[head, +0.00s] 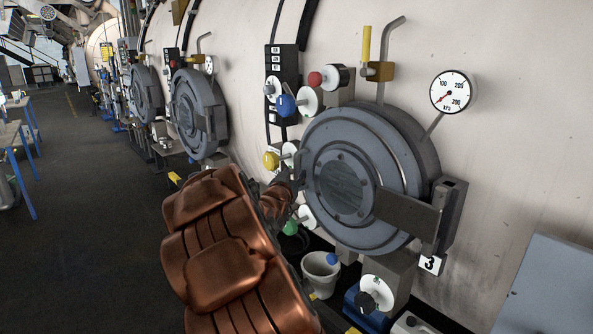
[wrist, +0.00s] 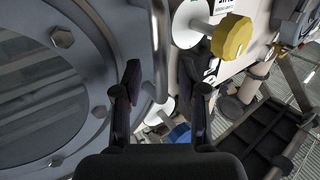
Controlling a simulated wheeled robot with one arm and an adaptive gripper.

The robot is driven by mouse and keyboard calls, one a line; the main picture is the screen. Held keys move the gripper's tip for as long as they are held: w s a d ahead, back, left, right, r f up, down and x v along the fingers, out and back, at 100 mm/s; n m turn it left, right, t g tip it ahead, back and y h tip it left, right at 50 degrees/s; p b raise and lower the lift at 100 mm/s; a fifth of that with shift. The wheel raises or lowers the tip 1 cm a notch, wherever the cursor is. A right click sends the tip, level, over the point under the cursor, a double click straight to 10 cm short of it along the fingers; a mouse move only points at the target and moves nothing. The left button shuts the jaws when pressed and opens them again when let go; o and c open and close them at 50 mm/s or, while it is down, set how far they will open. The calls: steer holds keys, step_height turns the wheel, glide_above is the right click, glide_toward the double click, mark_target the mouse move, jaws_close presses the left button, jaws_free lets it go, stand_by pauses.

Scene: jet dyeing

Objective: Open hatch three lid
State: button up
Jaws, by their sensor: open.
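The hatch three lid (head: 385,150) is a round grey disc with a bolted centre plate, seated flat against the cream vessel and appearing closed. A dark hinge arm (head: 410,212) crosses its right side, above the "3" label (head: 432,264). In the wrist view the lid (wrist: 95,40) fills the left, with bolts and a dark glassy centre. A metal bar handle (wrist: 158,45) stands at its edge, between the lines of my fingers. My gripper (wrist: 160,88) is open, its fingers apart with nothing held.
A yellow knob (wrist: 232,36) and its white disc stand close right of my gripper. Blue (head: 286,106) and red (head: 316,79) knobs sit above left of the lid. A white bucket (head: 320,278) stands below. The floor (head: 80,230) at left is clear.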

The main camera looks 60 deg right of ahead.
steer(key=shift+p+x, duration=0.3)
steer(key=shift+x, duration=1.1)
jaws_close()
steer(key=shift+s, duration=0.1)
